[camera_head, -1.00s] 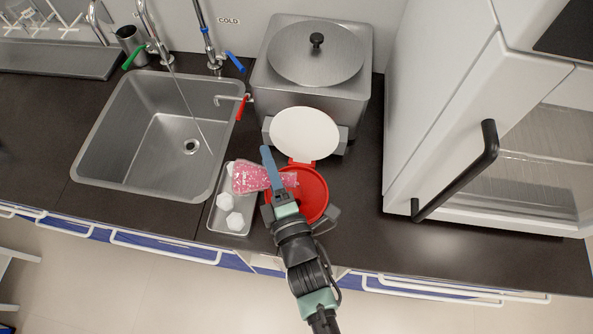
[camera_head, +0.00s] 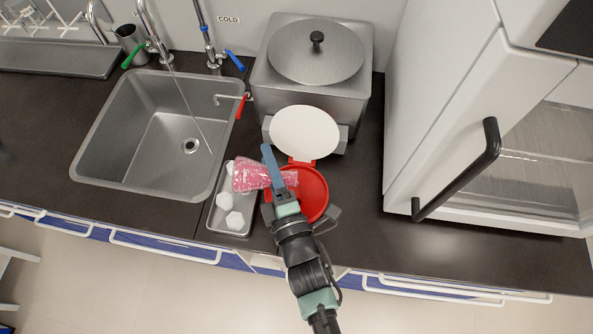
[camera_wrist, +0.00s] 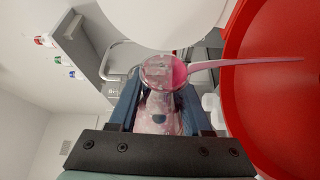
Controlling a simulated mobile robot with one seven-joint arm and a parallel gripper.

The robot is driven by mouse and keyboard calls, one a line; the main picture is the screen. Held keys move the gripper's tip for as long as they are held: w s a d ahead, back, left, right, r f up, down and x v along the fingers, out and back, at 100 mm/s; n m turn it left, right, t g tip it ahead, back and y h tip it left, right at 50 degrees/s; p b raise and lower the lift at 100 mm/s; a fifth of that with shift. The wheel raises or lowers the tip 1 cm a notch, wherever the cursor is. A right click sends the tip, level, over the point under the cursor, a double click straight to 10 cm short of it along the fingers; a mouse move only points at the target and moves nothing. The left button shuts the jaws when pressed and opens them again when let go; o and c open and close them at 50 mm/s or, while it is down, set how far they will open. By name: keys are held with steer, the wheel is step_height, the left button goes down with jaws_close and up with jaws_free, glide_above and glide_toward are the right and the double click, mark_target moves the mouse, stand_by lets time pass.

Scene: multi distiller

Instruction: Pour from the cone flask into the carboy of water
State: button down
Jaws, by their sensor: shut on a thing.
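My gripper (camera_head: 270,158) is shut on the cone flask (camera_head: 252,175), which is clear and holds pink liquid. The flask lies tipped on its side above the counter, its wide end to the left and its narrow end to the right. In the wrist view the flask (camera_wrist: 160,116) sits between the two blue fingers of my gripper (camera_wrist: 163,92). A thin pink stream (camera_wrist: 240,63) runs from its mouth toward a red opening. That red opening belongs to the carboy (camera_head: 316,192), partly hidden under my gripper. The water inside cannot be made out.
A white round lid (camera_head: 304,131) stands open behind the red opening. A steel tray (camera_head: 240,224) with white pieces lies left of it, partly below the flask. A steel tank (camera_head: 350,95) stands behind, a sink (camera_head: 108,150) to the left, and a white cabinet (camera_head: 420,100) to the right.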

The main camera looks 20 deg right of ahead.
steer(key=shift+d+r+m+b, duration=0.2)
steer(key=shift+r+m+b, duration=0.35)
steer(key=shift+m, duration=0.35)
stand_by(3.1)
